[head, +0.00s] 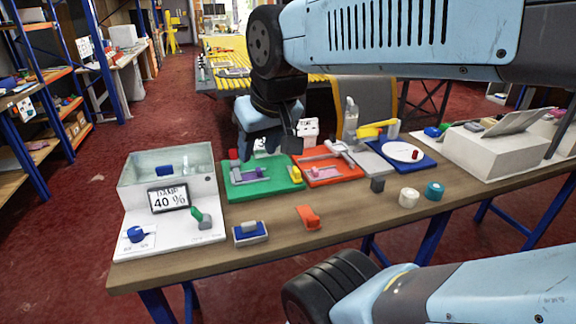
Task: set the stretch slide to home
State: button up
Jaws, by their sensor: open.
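I cannot tell for sure which thing is the stretch slide, because no label for it is readable. A small blue and white block with a grey slider on top (250,233) lies near the table's front edge. The white machine (130,238) at the table's left end carries a blue knob (136,234), a green-handled lever (200,218) and a display reading 40 % (168,197). My gripper (268,150) is open above the back of the green board (250,190), pointing down. It hides part of what stands behind the board. No object shows between its fingers.
My arm crosses the upper right. Bare wood shows along the front.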

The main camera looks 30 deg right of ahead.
aim_at(294, 172)
jog(key=z, duration=0.1)
jog(key=k, duration=1.05)
jog(key=z, duration=0.5)
jog(key=i, duration=1)
jog(key=u, duration=0.1)
